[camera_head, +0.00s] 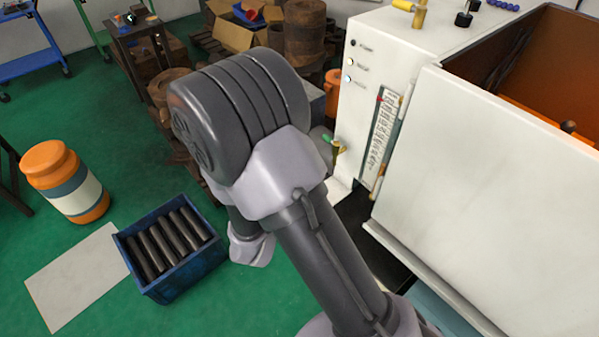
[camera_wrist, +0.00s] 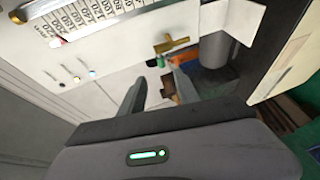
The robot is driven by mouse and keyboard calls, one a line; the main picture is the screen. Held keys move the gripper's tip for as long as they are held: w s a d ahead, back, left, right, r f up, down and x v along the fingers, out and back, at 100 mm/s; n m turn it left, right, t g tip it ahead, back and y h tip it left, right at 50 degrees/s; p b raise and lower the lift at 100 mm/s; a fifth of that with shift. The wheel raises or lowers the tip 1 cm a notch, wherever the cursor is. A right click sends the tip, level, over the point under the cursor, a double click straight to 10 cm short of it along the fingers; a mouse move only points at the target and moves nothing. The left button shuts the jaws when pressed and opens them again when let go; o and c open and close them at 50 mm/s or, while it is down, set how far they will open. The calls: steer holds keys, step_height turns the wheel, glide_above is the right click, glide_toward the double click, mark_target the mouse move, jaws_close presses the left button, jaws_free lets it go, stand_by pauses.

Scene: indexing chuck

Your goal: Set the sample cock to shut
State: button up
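The sample cock (camera_head: 338,150) is a small brass fitting on the left side of the white machine in the head view. Its green-tipped handle (camera_head: 327,138) sticks out toward the upper left. In the wrist view the brass body (camera_wrist: 171,44) shows at upper middle, with the green tip (camera_wrist: 155,62) just below its left end.
The white machine (camera_head: 490,160) fills the right side. A labelled gauge strip (camera_head: 381,130) and indicator lights (camera_head: 348,62) are beside the cock. A blue crate of dark bars (camera_head: 150,284) and an orange drum (camera_head: 62,165) stand on the green floor at left.

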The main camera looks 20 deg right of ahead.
steer(key=v, duration=0.5)
steer(key=shift+s+a+p, duration=0.15)
steer(key=shift+a+p, duration=0.05)
steer(key=shift+p, duration=0.15)
steer(key=shift+r, duration=0.1)
